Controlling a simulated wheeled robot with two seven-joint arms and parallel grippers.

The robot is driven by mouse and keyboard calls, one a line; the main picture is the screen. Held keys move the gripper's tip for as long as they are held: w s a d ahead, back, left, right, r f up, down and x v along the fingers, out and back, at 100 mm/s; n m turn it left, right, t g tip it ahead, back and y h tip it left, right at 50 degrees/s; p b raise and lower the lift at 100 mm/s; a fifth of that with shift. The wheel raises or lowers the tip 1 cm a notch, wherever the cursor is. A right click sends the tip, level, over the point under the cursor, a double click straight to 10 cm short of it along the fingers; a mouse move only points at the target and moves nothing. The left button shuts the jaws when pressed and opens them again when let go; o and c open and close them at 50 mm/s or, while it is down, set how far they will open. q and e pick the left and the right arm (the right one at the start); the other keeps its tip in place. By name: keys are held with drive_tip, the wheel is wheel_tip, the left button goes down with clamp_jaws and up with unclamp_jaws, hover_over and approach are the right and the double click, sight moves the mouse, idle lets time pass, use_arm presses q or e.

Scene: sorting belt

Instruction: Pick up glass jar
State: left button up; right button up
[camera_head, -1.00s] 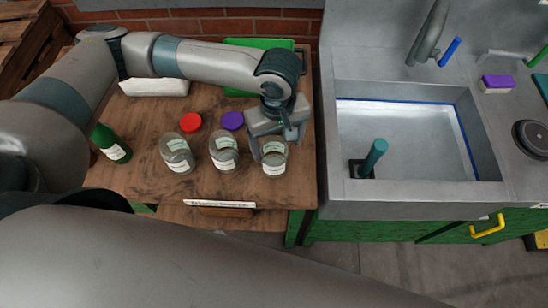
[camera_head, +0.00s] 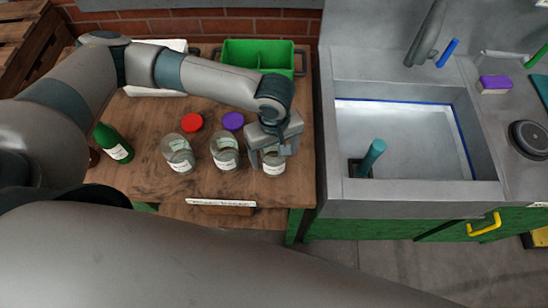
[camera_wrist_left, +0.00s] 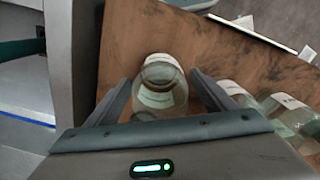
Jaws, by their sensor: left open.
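Three glass jars with white labels stand in a row on the wooden table (camera_head: 140,140): a left jar (camera_head: 178,154), a middle jar (camera_head: 224,153) and a right jar (camera_head: 274,165). My left gripper (camera_head: 269,155) is over the right jar, pointing down, and partly hides it. In the left wrist view the open fingers (camera_wrist_left: 163,95) stand on either side of this jar (camera_wrist_left: 160,82), with a gap visible at each side. The other jars show at the right of that view. My right gripper is not in view.
A red lid (camera_head: 191,122) and a purple lid (camera_head: 233,121) lie behind the jars. The sink (camera_head: 410,200) borders the table on the right.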

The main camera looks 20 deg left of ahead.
use_arm(q)
drive_tip(key=c, duration=1.3)
drive_tip(key=shift+r, duration=0.1)
drive_tip(key=shift+w+r, duration=0.1)
drive_tip(key=shift+r, duration=0.35)
drive_tip(key=shift+s+d+r+b, duration=0.3)
drive_tip(key=shift+d+r+b, duration=0.3)
drive_tip(key=shift+d+r, duration=1.2)
drive_tip(key=shift+s+d+r+b, duration=0.25)
drive_tip(key=shift+d+r+b, duration=0.35)
drive_tip(key=shift+d+r, duration=1.2)
drive_tip(key=shift+s+d+r+b, duration=0.3)
drive_tip(key=shift+d+r+b, duration=0.3)
drive_tip(key=shift+d+r, duration=1.2)
drive_tip(key=shift+d+f, duration=0.35)
drive_tip(key=shift+f, duration=0.1)
